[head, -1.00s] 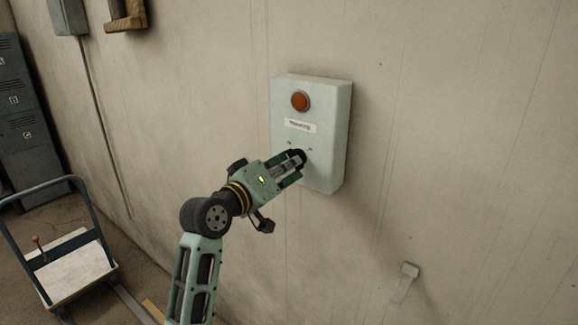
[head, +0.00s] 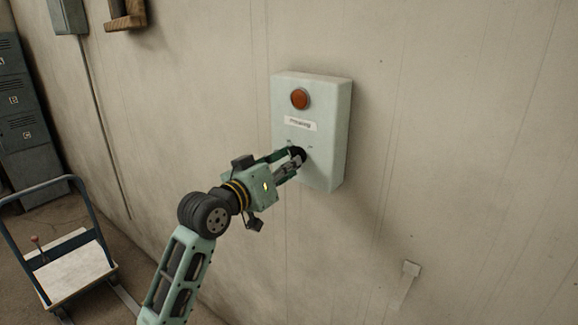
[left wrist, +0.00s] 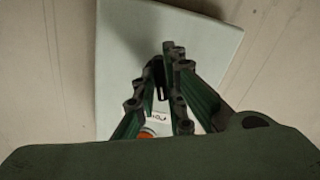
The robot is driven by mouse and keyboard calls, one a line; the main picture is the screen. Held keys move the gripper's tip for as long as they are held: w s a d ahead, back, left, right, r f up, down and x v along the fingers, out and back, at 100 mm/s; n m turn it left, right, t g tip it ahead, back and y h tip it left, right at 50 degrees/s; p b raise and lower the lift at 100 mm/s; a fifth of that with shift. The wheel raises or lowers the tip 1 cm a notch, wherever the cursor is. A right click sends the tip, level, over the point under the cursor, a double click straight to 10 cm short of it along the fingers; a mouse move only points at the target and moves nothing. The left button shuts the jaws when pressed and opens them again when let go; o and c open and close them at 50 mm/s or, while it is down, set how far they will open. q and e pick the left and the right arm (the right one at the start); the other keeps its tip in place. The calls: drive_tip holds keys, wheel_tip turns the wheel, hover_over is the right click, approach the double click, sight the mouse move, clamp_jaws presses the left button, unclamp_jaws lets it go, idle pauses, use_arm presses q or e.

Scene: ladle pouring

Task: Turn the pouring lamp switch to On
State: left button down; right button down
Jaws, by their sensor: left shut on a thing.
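A pale green switch box (head: 333,140) is fixed to the wall in the head view. It carries a round orange-red lamp (head: 299,99), which looks dull, and a white label (head: 300,124) below that. Under the label is a black rotary switch knob (head: 298,153), between two small marks too small to read. My left gripper (head: 293,158) is shut on the knob and partly hides it, so its exact pointing cannot be told. In the left wrist view the box (left wrist: 125,50) lies behind the fingers (left wrist: 165,80); the lamp (left wrist: 146,132) is partly covered.
A cart (head: 75,265) with a blue handle stands on the floor at left, near grey lockers (head: 22,120). The wall right of the box is clear.

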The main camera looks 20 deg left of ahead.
use_arm(q)
drive_tip(key=shift+w+a+r+m+p, duration=0.1)
drive_tip(key=shift+m+p, duration=0.3)
drive_tip(key=shift+m, duration=1.75)
drive_tip(key=shift+s+a+m+p, duration=0.1)
drive_tip(key=shift+m+p, duration=0.3)
drive_tip(key=shift+m, duration=1.8)
drive_tip(key=shift+w+a+r+m+p, duration=0.1)
drive_tip(key=shift+m+p, duration=0.3)
drive_tip(key=shift+m, duration=1.75)
drive_tip(key=c, duration=1.8)
unclamp_jaws()
drive_tip(key=shift+f, duration=0.1)
